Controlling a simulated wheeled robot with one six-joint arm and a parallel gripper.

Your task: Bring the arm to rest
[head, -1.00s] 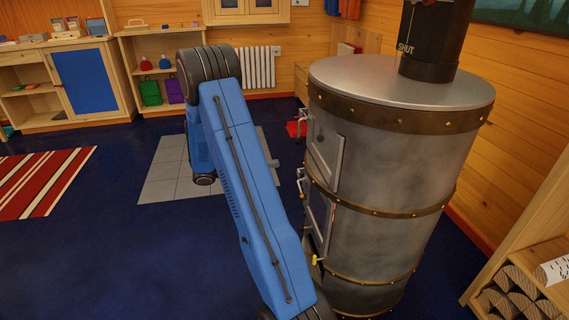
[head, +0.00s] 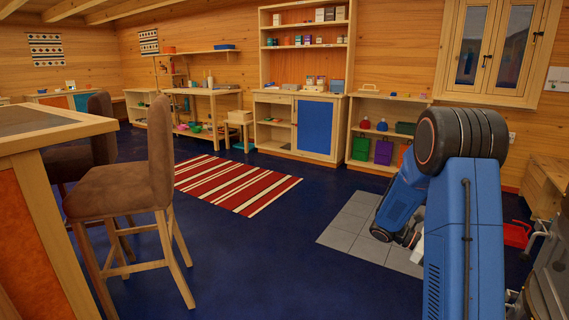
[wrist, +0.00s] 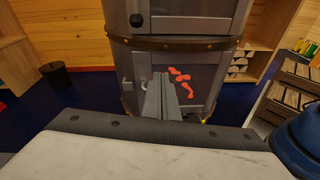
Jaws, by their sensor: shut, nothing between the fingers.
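My gripper (wrist: 165,98) is shut and empty in the wrist view, its two fingers together in front of the metal stove (wrist: 205,68). Red-orange shapes show on the stove's lower door beside the fingertips. I cannot tell from this view how much room there is between fingers and door. In the head view my blue arm stands folded at the right, with its elbow high and its forearm angled down behind the upper link. The fingers are hidden there.
A bar stool (head: 135,165) and counter (head: 60,125) stand left. A striped rug (head: 235,185) lies on open blue floor.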

